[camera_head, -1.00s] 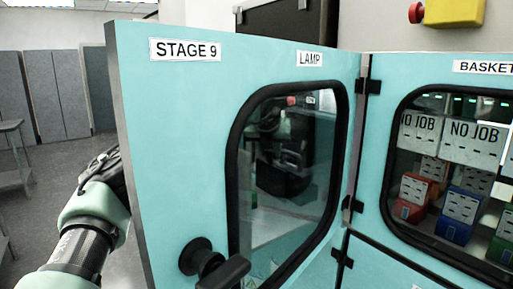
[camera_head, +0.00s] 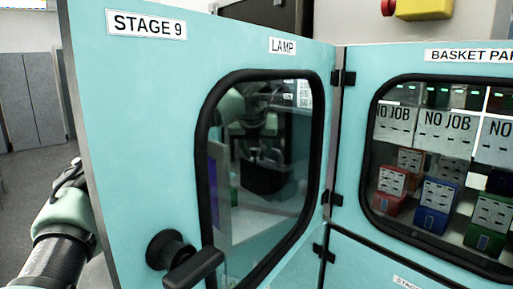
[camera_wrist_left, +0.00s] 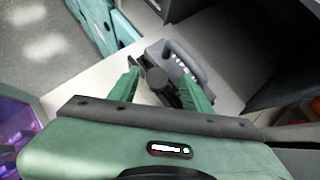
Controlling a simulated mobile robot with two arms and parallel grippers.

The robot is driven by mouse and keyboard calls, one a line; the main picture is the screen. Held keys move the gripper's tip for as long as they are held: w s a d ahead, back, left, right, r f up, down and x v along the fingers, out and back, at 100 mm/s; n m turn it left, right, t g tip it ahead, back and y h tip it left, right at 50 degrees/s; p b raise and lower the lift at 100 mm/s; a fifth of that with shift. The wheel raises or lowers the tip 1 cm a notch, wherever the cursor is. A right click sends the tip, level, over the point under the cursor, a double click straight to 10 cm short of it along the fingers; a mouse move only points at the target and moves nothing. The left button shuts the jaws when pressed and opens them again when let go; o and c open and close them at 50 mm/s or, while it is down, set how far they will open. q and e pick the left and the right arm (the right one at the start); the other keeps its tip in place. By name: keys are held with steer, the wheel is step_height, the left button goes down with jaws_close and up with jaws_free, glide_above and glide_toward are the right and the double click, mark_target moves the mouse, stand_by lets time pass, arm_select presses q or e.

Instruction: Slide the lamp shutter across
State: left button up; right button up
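In the head view a teal panel (camera_head: 140,110) labelled STAGE 9 and LAMP stands swung out on hinges at its right edge. It has a black-framed window and a black handle (camera_head: 192,268). My left arm passes behind the panel's left edge; a green and dark arm part shows through the glass. In the left wrist view my left gripper (camera_wrist_left: 158,80) has its green fingers apart. I cannot identify the shutter with certainty. My right gripper is not in view.
Right of the hinges, another teal panel (camera_head: 352,150) labelled BASKET has a window showing NO JOB cards and coloured boxes. A red button on a yellow housing (camera_head: 424,8) is above. Dark surfaces flank the handle at right in the wrist view. Open floor lies at left.

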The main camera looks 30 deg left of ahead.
arm_select(q)
steer(key=b+v, duration=0.2)
steer(key=v, duration=0.5)
steer(key=shift+s+d+r, duration=0.15)
steer(key=shift+s+r, duration=0.1)
steer(key=shift+r, duration=0.05)
steer(key=shift+r, duration=0.15)
